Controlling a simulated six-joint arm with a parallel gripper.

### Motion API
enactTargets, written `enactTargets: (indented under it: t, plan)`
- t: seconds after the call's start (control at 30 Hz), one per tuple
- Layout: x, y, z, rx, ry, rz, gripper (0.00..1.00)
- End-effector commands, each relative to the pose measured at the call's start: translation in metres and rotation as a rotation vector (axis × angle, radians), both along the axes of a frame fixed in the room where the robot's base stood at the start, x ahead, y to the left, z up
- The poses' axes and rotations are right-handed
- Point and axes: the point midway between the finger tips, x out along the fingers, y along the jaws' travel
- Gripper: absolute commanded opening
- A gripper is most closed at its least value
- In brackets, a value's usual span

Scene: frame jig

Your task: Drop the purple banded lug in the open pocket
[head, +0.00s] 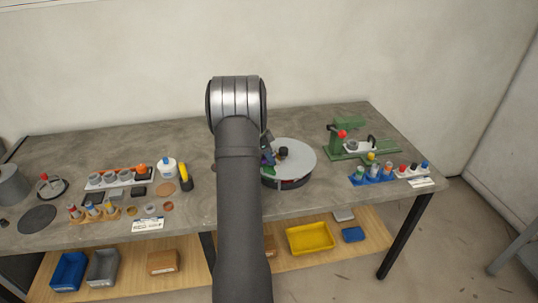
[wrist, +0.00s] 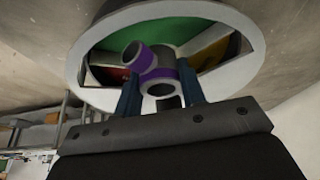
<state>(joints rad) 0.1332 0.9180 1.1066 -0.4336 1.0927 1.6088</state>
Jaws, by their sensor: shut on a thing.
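The purple banded lug (wrist: 152,68) is a grey, branching tube piece with purple bands. My gripper (wrist: 160,92) is shut on it, with a dark blue finger on each side. In the wrist view the lug overlaps the opening in the white round cover (wrist: 252,28). A green pocket (wrist: 190,32) shows widest there, with parts of a dark red pocket (wrist: 108,74) and a yellow-brown one (wrist: 233,45) beside it. The lug's height above them is unclear.
A dark knob (head: 283,152) stands on the turntable. A green fixture (head: 347,140) with a red ball and a blue rack (head: 372,175) stand to the right. A white bottle (head: 167,167) and a yellow-and-black item (head: 185,177) stand left of my arm.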

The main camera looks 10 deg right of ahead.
Motion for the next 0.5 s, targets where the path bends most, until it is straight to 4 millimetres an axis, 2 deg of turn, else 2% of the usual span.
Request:
enactTargets:
  t: [0.5]
  plan:
    - [0.0, 0.0, -0.019, 0.0, 0.001, 0.001, 0.1]
